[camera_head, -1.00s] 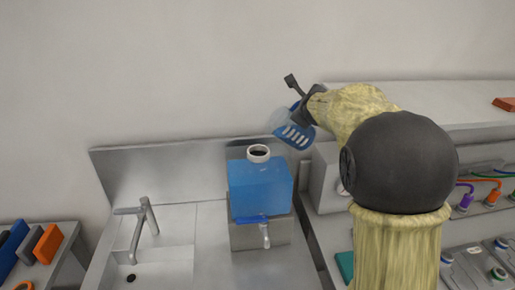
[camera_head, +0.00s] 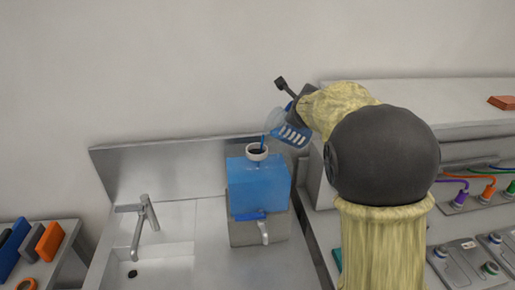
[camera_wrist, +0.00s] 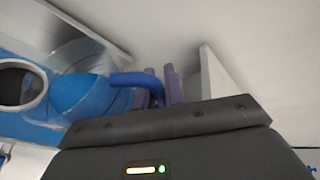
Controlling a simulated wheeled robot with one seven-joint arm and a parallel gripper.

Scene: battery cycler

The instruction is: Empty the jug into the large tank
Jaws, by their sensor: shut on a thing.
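The large tank (camera_head: 258,185) is a blue box with a white-rimmed round opening (camera_head: 257,152) on top and a tap at its front. It stands on a grey block by the sink. My gripper (camera_wrist: 165,88) is shut on the jug's blue handle (camera_wrist: 138,79). The clear jug (camera_head: 275,121) holds blue liquid and has white marks. It is tilted to the left, above and right of the opening, and a thin blue stream (camera_head: 263,139) runs from it down to the opening. The wrist view also shows the tank's opening (camera_wrist: 18,86) beside the jug (camera_wrist: 80,96). My arm partly hides the gripper in the head view.
A sink with a tap (camera_head: 149,211) lies left of the tank. A steel backsplash (camera_head: 165,170) stands behind. Equipment with coloured cables (camera_head: 488,190) fills the right side. Orange and blue items (camera_head: 48,241) stand at far left.

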